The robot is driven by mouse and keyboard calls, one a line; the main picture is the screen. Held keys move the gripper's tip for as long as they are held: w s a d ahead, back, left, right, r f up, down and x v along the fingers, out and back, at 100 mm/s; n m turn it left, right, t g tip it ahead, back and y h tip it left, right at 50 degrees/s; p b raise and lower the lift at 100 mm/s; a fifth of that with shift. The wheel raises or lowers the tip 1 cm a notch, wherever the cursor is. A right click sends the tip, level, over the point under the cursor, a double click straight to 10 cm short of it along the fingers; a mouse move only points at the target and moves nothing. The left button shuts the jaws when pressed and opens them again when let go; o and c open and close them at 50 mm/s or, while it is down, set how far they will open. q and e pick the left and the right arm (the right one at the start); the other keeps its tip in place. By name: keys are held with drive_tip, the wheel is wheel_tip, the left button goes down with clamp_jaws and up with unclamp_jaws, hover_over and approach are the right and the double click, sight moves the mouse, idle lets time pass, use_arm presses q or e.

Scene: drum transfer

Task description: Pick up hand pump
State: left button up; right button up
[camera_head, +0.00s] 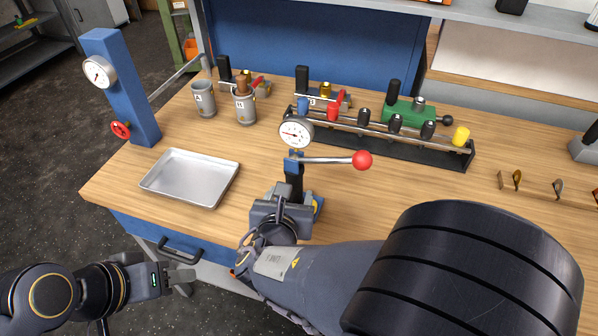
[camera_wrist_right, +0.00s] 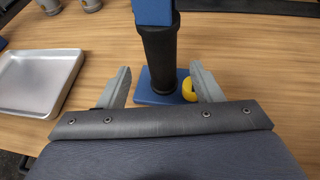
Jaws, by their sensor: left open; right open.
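The hand pump stands upright near the table's front edge. It has a black cylinder body (camera_head: 294,181), a round white gauge (camera_head: 296,132), a lever with a red ball end (camera_head: 362,159) and a blue base. In the right wrist view its black cylinder (camera_wrist_right: 160,55) rises from the blue base plate (camera_wrist_right: 150,96), with a yellow part (camera_wrist_right: 188,89) beside it. My right gripper (camera_head: 283,200) is open at the pump's near side; its fingers (camera_wrist_right: 163,86) lie on either side of the lower cylinder, with gaps visible. My left gripper (camera_head: 186,275) is open and empty, off the table's front edge.
A metal tray (camera_head: 190,177) lies left of the pump. A blue post with a gauge (camera_head: 120,90) stands at the left edge. Two grey cups (camera_head: 204,99) and a black rack of valves (camera_head: 390,143) stand behind. Bare wood lies right of the pump.

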sight(296, 182)
drive_tip(key=b+x, duration=0.1)
drive_tip(key=x, duration=0.6)
drive_tip(key=shift+w+d+f, duration=0.2)
drive_tip(key=shift+w+f, duration=0.05)
drive_tip(key=shift+f, duration=0.05)
clamp_jaws()
idle(1.1)
drive_tip(key=shift+r, duration=0.2)
